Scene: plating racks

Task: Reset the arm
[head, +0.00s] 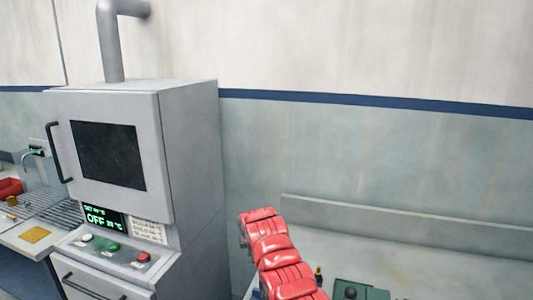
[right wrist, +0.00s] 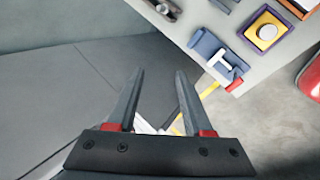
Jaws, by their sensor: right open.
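My right gripper (right wrist: 159,72) shows in the right wrist view, with two grey fingers that have red pieces at their bases. The fingers are apart with nothing gripped between them. Beyond the fingertips are a grey surface and the floor. The head view shows neither gripper, and my left gripper is in no view.
The head view shows a grey oven-like cabinet (head: 190,150) with a dark window and a button panel. A slatted bench is at left. A pale worktop (head: 430,262) runs along the wall.

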